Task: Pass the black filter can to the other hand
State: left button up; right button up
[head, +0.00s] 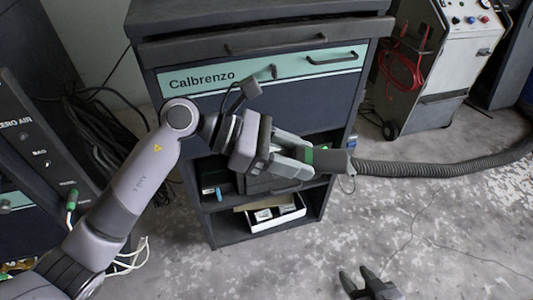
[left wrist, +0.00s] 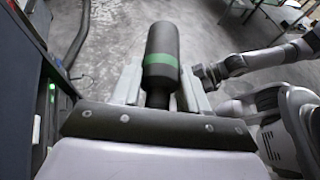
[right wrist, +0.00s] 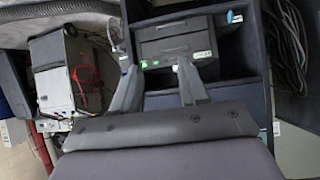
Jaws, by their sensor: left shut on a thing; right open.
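The black filter can (head: 337,162) with a green band is held by my left gripper (head: 302,160) in front of the cabinet. In the left wrist view the can (left wrist: 162,42) stands out lengthwise between the two fingers of the left gripper (left wrist: 158,88), its far end free. My right gripper (head: 358,282) is low at the bottom edge of the head view, apart from the can, with its fingers spread. In the right wrist view the right gripper (right wrist: 158,92) has nothing between its fingers. The can cannot be made out in that view.
A dark cabinet (head: 240,115) marked Calbrenzo stands behind the left gripper, with a white tray (head: 276,214) on a low shelf. A corrugated hose (head: 440,164) runs right from behind the can. A wheeled machine (head: 440,65) stands at the back right. The floor at right front is mostly clear.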

pick_arm(q)
jog(key=shift+d, duration=0.35)
pick_arm(e)
jog(key=o, duration=0.5)
jog(key=w+a+r+n+y, duration=0.2)
jog(key=w+r, duration=0.5)
jog(key=w, duration=0.1)
jog(key=w+a+r+n+y, duration=0.2)
jog(key=w+r, duration=0.6)
jog(key=w, duration=0.1)
notch_tip(320, 180, up, 23)
jog(key=n+g+y, duration=0.1)
jog(key=n+g, duration=0.5)
jog(key=n, duration=0.3)
send_over(343, 155)
jog(key=w+d, duration=0.2)
jog(key=w, duration=0.2)
jog(key=s+d+r+n+g+h, duration=0.1)
jog(key=s+d+n+g+h, duration=0.15)
jog(key=s, duration=0.25)
jog(key=shift+m, duration=0.25)
jog(key=x, duration=1.1)
jog(key=shift+s+a+f, duration=0.15)
jog(key=shift+s+f, duration=0.15)
jog(key=shift+f, duration=0.05)
